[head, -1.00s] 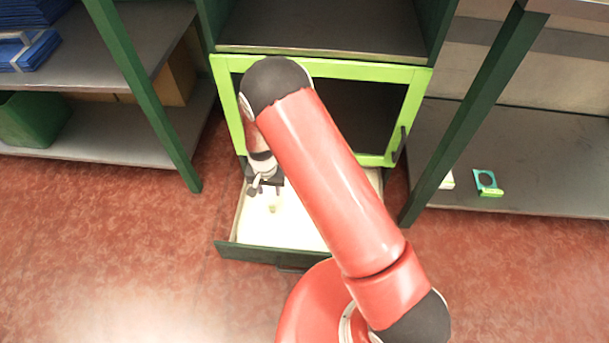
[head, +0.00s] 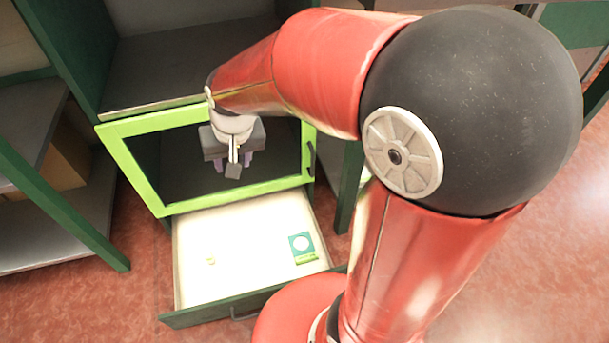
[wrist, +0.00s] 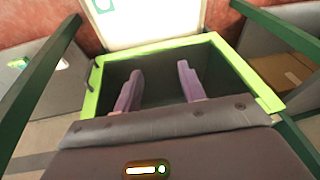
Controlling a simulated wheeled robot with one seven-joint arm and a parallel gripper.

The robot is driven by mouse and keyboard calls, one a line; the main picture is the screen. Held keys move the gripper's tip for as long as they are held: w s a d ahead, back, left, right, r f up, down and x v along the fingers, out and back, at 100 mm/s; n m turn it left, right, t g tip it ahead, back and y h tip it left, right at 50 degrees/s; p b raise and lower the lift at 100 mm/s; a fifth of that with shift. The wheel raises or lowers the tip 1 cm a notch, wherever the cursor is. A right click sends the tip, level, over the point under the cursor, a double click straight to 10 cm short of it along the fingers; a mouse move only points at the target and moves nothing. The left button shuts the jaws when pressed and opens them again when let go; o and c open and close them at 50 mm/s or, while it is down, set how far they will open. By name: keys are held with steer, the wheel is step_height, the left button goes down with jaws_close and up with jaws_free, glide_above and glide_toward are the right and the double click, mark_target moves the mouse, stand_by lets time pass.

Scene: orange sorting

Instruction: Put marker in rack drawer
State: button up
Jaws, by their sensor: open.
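The rack drawer (head: 240,228) is pulled out below the lime-green frame, and its pale floor also shows in the wrist view (wrist: 150,25). A small yellowish thing (head: 210,260) in the left part of the drawer may be the marker; it is too small to be sure. My gripper (head: 233,163) is open and empty, above and behind the drawer, in front of the lime-framed opening. Its two purple fingers stand apart in the wrist view (wrist: 158,80). The small yellowish thing is not seen in the wrist view.
A flat teal item with a white disc (head: 302,245) lies at the drawer's right side. The lime-green frame (head: 170,205) surrounds a dark compartment behind my gripper. Dark green posts (head: 60,205) and grey shelves flank the rack. Most of the drawer floor is bare.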

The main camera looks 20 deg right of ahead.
steer(key=s+d+r, duration=0.2)
steer(key=s+d, duration=0.1)
steer(key=s, duration=0.2)
steer(key=s+d+r+t, duration=0.1)
steer(key=s+d+r, duration=0.1)
steer(key=s, duration=0.3)
steer(key=s+d+r+t+h, duration=0.1)
steer(key=s+d+r, duration=0.2)
steer(key=s, duration=0.3)
steer(key=shift+d+r+n, duration=0.3)
steer(key=shift+d+r, duration=0.05)
steer(key=shift+r+p, duration=0.3)
